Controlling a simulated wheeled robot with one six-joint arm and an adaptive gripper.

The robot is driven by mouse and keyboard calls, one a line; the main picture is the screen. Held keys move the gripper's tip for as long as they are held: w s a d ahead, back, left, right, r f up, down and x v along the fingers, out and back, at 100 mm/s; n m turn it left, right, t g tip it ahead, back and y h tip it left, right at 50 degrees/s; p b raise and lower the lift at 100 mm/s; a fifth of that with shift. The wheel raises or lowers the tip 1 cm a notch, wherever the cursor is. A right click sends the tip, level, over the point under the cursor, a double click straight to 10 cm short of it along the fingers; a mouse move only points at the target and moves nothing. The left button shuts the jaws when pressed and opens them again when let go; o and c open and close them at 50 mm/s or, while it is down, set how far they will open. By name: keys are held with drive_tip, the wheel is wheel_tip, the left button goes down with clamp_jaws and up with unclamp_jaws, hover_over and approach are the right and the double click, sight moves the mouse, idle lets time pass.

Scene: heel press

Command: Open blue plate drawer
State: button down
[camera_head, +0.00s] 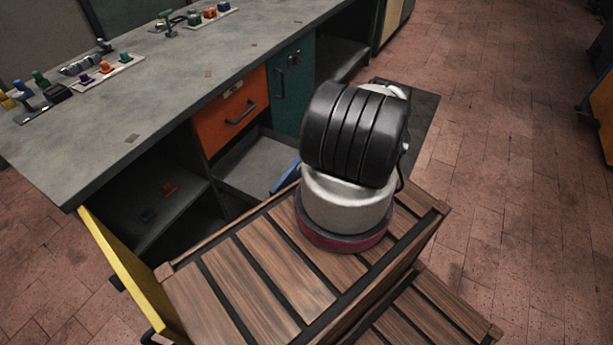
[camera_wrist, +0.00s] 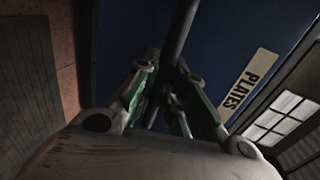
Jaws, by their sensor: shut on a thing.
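The blue plate drawer (camera_wrist: 225,40) fills the upper middle of the wrist view, with a pale label reading PLATES (camera_wrist: 248,85). My gripper (camera_wrist: 168,72) is shut on the drawer's dark bar handle (camera_wrist: 184,22). In the head view the drawer is pulled out of the bench below the orange drawer. Its grey inside (camera_head: 252,165) shows, and only a sliver of its blue front (camera_head: 285,177) is visible. My arm and the wooden slatted surface hide the rest of the front, the handle and my gripper there.
The orange drawer (camera_head: 232,112) and teal door (camera_head: 292,85) look shut. A yellow door (camera_head: 125,275) stands open at the bench's left, beside open shelves (camera_head: 150,205). Small coloured items (camera_head: 104,68) sit on the grey bench top (camera_head: 170,85). The brick floor (camera_head: 500,160) at right is clear.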

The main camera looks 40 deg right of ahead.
drive_tip(key=shift+s+d, duration=0.15)
drive_tip(key=shift+s, duration=0.1)
drive_tip(key=c, duration=1.5)
unclamp_jaws()
drive_tip(key=shift+o, duration=0.2)
drive_tip(key=v, duration=1.2)
